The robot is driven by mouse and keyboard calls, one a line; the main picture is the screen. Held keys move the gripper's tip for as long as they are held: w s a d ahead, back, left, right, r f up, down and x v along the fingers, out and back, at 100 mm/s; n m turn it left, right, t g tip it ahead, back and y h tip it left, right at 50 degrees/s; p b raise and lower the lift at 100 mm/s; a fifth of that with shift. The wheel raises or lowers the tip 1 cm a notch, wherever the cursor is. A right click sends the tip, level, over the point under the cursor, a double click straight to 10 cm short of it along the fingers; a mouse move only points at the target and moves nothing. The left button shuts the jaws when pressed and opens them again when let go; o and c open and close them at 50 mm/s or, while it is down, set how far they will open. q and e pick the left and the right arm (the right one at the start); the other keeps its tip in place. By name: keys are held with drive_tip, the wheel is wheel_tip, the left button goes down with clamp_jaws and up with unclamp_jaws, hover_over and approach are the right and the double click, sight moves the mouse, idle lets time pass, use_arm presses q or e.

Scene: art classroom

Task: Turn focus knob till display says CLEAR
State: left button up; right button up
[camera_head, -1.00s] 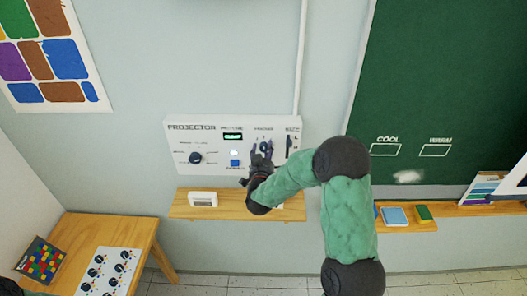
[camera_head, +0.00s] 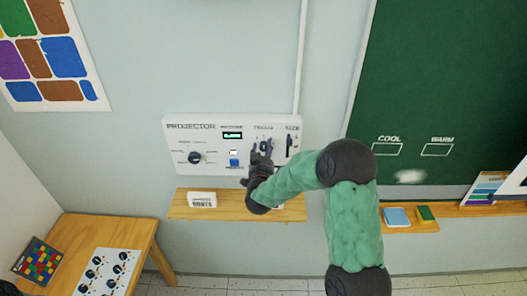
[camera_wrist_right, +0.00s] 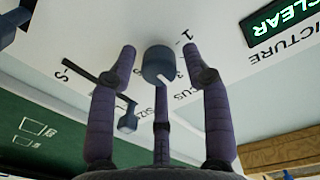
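The white projector panel (camera_head: 215,163) hangs on the wall. The grey focus knob (camera_wrist_right: 158,65) has a pale pointer mark and shows in the right wrist view. My right gripper (camera_wrist_right: 160,75) is open, its three purple fingers spread around the knob with visible gaps beside it. In the head view, my right gripper (camera_head: 261,150) is in front of the panel and hides the knob. The display (camera_wrist_right: 290,18) labelled PICTURE reads CLEAR in green in the wrist view. The display (camera_head: 232,135) is too small to read surely in the head view.
A size slider (camera_wrist_right: 128,119) sits close to the fingers. A dark dial (camera_head: 195,158) and blue button (camera_head: 234,163) are left on the panel. Below is a wooden shelf (camera_head: 235,211) with a white box (camera_head: 202,199). A green board (camera_head: 450,70) is at right.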

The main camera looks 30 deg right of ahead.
idle(0.3)
drive_tip(key=v, duration=1.2)
drive_tip(key=shift+f, duration=0.2)
drive_tip(key=s+a+f+n+g+y+b, duration=0.1)
drive_tip(key=a+f+g+y+b, duration=0.2)
drive_tip(key=f, duration=0.8)
drive_tip(key=s+a+f+n+y+b, duration=0.1)
drive_tip(key=a+f+n+y+b, duration=0.25)
drive_tip(key=f, duration=0.85)
drive_tip(key=s+a+f+m+g+y+b, duration=0.15)
drive_tip(key=a+f+b, duration=0.3)
drive_tip(key=f, duration=0.65)
drive_tip(key=s+a+f+n+g+y+b, duration=0.1)
drive_tip(key=s+a+f+g+y+b, duration=0.2)
drive_tip(key=s+f, duration=0.7)
drive_tip(key=s+a+f+n+g+y+b, duration=0.2)
drive_tip(key=s+a+f+g+b, duration=0.5)
drive_tip(key=s+f, duration=0.4)
wheel_tip(320, 180, down, 6)
drive_tip(key=shift+a+r+y+b, duration=0.1)
drive_tip(key=shift+a+y+b, duration=0.4)
drive_tip(key=shift+b, duration=0.55)
drive_tip(key=shift+w, duration=0.1)
